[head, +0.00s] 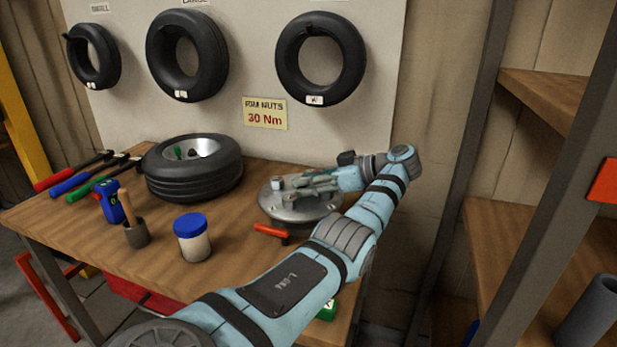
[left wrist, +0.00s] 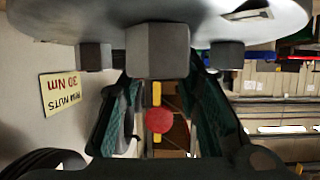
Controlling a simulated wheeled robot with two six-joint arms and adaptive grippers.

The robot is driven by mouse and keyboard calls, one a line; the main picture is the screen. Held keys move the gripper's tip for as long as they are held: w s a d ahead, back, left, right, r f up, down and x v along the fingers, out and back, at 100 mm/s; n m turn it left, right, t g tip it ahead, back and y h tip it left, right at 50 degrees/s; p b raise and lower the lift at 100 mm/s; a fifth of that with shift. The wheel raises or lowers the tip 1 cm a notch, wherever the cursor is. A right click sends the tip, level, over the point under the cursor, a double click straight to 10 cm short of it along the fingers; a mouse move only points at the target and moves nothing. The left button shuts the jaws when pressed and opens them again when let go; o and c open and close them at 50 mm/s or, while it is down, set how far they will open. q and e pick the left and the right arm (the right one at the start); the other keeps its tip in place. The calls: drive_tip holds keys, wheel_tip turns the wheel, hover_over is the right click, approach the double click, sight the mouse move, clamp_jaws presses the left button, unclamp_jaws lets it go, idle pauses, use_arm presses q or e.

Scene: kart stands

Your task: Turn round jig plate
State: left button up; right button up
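The jig plate (head: 290,212) is a round grey metal disc at the right of the bench, with blocks on its top. It fills the top of the upside-down left wrist view (left wrist: 60,18), with several grey blocks (left wrist: 158,50) standing out from it. My left gripper (head: 290,184) reaches in from the right, low over the plate, its fingers pointing left. In the left wrist view its dark fingers (left wrist: 160,95) stand apart with a clear gap; the large block hides part of their tips. Whether they touch a block cannot be told. My right gripper is not in view.
An orange handle (head: 270,231) sticks out at the plate's front. A shelf (head: 545,235) is at right.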

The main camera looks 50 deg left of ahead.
use_arm(q)
wheel_tip(320, 180, up, 10)
idle(0.6)
idle(0.4)
